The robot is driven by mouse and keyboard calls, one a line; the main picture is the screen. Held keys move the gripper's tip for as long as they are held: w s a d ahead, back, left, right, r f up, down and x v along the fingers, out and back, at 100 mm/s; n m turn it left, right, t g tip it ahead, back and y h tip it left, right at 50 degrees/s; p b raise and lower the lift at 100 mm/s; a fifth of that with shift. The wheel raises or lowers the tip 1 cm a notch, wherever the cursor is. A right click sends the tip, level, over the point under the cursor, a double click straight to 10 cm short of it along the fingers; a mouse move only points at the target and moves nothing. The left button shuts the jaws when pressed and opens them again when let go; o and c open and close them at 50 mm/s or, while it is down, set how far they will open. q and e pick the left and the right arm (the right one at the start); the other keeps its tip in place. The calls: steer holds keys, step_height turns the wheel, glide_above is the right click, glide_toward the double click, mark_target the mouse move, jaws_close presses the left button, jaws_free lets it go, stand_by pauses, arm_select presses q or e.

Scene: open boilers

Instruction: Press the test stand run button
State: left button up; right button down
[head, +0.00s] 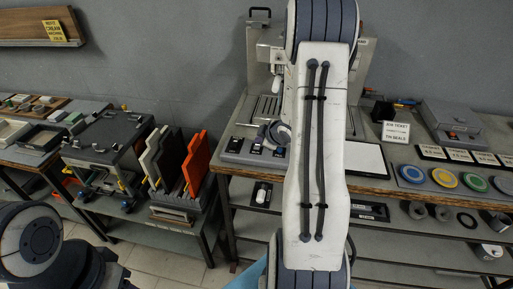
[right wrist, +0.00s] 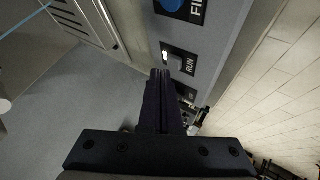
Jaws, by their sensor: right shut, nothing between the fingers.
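In the right wrist view my right gripper (right wrist: 160,74) is shut and empty, its two dark fingers together. Its tips are close beside the run button (right wrist: 173,60), a pale raised piece next to the RUN label (right wrist: 188,66) on the grey panel. I cannot tell whether the tips touch it. A blue button (right wrist: 172,4) and a partly cut-off label beginning FI sit further up the panel. In the head view the test stand's control panel (head: 240,158) is at the bench's front edge, partly hidden by my right wrist and arm. My left gripper is out of view.
The bench (head: 385,184) also carries a white sheet (head: 358,158), a ticket sign (head: 396,132), a grey box (head: 450,122) and several coloured discs. Left of it stand a dark frame (head: 108,138) and upright grey and orange plates (head: 195,162). Floor shows at the lower left.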

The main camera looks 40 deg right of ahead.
mark_target(259, 148)
steer(key=shift+f, duration=0.25)
steer(key=shift+f+b, duration=0.5)
steer(key=shift+b, duration=0.05)
stand_by(0.4)
steer(key=shift+r, duration=0.15)
stand_by(0.3)
steer(key=shift+r+p, duration=0.8)
steer(key=shift+p, duration=0.05)
step_height(259, 148, up, 5)
steer(key=p, duration=0.4)
steer(key=shift+p, duration=0.4)
